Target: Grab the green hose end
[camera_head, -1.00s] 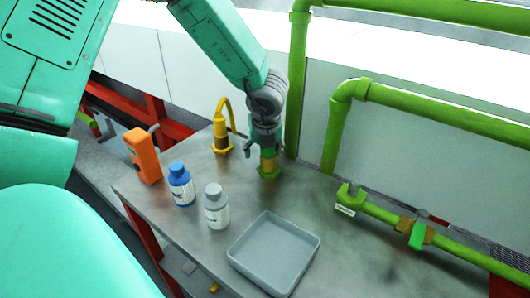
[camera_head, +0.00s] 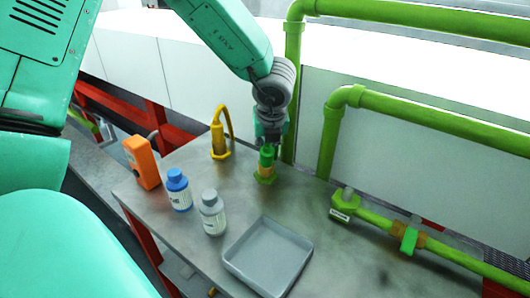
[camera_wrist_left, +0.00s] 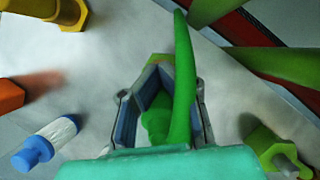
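The green hose end (camera_head: 267,155) stands upright on the table at the back, above a yellow-green hexagonal base (camera_head: 265,178). My left gripper (camera_head: 270,138) is over it from above and hides its top in the head view. In the left wrist view the green hose end (camera_wrist_left: 156,122) lies between the two fingers (camera_wrist_left: 163,105), and its curved hose (camera_wrist_left: 184,75) runs upward across the right finger. The fingers look apart, with a gap on the left side; contact on the right is hidden by the hose. My right gripper is not in view.
A yellow hose end (camera_head: 219,142) stands to the left. An orange device (camera_head: 141,162), a blue-capped bottle (camera_head: 179,190) and a grey-capped bottle (camera_head: 212,214) stand at the front left. A grey tray (camera_head: 240,272) lies in front. Green pipes (camera_head: 440,118) run behind and right.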

